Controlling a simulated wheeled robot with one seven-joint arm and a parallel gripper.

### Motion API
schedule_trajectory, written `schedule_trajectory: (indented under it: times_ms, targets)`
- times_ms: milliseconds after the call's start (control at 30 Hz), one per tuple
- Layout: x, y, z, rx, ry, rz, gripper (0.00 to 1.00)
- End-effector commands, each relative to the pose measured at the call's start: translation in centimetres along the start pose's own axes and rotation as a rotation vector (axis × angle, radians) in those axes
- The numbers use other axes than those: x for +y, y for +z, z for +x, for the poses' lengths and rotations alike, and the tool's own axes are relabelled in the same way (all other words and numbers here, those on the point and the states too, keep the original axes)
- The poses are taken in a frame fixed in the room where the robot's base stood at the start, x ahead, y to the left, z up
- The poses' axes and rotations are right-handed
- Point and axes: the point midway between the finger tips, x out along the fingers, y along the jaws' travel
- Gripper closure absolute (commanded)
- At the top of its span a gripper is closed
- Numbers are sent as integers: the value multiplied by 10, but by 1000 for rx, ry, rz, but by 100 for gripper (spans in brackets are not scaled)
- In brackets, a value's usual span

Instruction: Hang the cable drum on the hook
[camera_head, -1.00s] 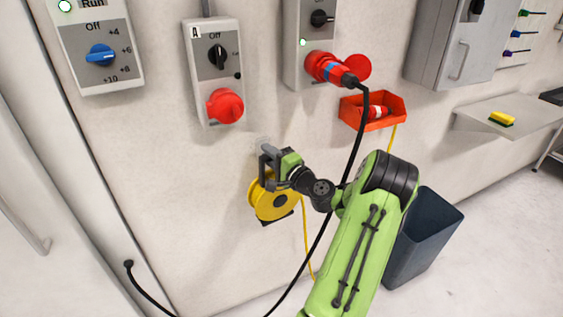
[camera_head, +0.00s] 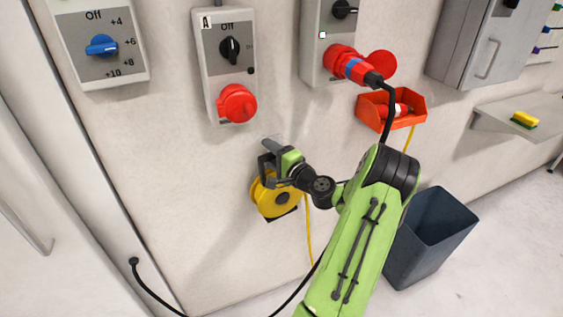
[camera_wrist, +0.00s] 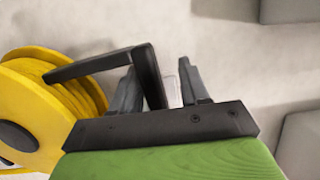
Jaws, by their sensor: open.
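The cable drum (camera_head: 283,205) is yellow with a dark hub and hangs close to the wall below my gripper (camera_head: 268,158). In the wrist view the drum (camera_wrist: 30,110) is at the left, and its black handle (camera_wrist: 95,64) reaches over to my gripper (camera_wrist: 160,68). The handle's bent end runs down between the two grey fingers, which stand apart. The hook (camera_head: 271,141) seems to be the pale grey piece on the wall just behind the fingers, mostly hidden. Whether the handle rests on it I cannot tell.
Switch box A (camera_head: 230,65) with a red socket is above my gripper. A red plug (camera_head: 355,68) with a black cable and an orange bin (camera_head: 390,109) are to the right. A dark waste bin (camera_head: 428,240) stands right of my arm.

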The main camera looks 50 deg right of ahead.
Motion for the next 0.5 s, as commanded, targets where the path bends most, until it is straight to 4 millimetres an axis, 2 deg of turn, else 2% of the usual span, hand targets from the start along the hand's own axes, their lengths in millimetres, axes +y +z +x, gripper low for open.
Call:
schedule_trajectory:
  times_ms: [33, 67, 400, 500]
  targets:
    - [-1, -15, -14, 43, 1, -23, 46]
    - [-1, -15, -21, 45, 2, -22, 46]
    - [-3, 0, -116, 23, 1, -7, 46]
    - [-4, 4, -139, 18, -2, -6, 46]
